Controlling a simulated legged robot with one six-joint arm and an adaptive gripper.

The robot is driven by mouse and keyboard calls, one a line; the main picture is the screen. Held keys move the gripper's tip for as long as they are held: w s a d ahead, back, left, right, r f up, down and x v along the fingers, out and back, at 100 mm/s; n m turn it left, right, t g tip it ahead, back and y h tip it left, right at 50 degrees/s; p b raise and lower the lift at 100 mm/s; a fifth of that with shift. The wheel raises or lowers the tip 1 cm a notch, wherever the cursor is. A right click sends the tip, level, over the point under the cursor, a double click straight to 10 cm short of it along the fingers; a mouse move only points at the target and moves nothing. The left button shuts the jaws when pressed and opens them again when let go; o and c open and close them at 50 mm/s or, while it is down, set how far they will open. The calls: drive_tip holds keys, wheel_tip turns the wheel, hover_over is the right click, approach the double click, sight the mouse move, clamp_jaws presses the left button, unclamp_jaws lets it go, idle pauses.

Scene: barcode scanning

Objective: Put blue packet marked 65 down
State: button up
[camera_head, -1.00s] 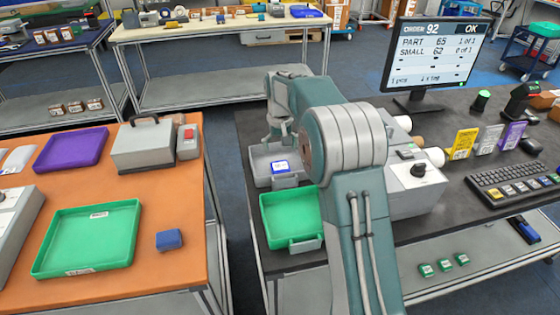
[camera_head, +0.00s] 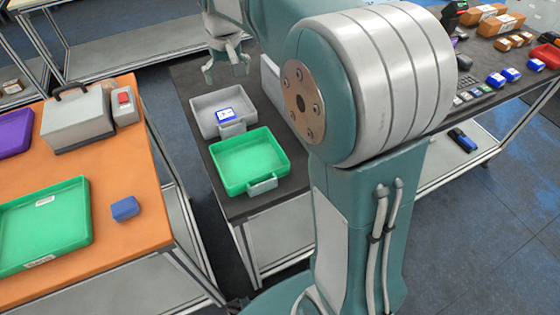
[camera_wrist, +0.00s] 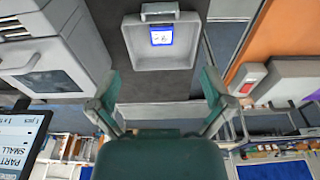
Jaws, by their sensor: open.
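The blue packet (camera_head: 226,115) with a white label lies in the grey tray (camera_head: 203,103) on the dark table. The wrist view also shows the packet (camera_wrist: 161,36) inside the grey tray (camera_wrist: 176,62); its number is too small to read surely. My gripper (camera_head: 226,74) is open and empty, beyond the tray's far edge in the head view and apart from the packet. In the wrist view its two fingers (camera_wrist: 158,77) stand wide apart with nothing between them.
A green tray (camera_head: 249,163) sits in front of the grey one. The orange table (camera_head: 130,235) at left holds another green tray (camera_head: 46,217), a blue block (camera_head: 124,208) and a grey case (camera_head: 77,118). A floor gap separates the tables. A monitor (camera_wrist: 20,140) is near my gripper.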

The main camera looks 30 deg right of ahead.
drive_tip(key=s+f+t, duration=0.1)
drive_tip(key=s+t, duration=0.2)
drive_tip(key=s, duration=2.3)
drive_tip(key=shift+s+f+t, duration=0.2)
drive_tip(key=shift+f+t, duration=0.15)
drive_tip(key=shift+t, duration=0.05)
drive_tip(key=shift+c, duration=0.3)
drive_tip(key=c, duration=0.5)
drive_tip(key=shift+s+d, duration=0.1)
drive_tip(key=shift+c, duration=0.2)
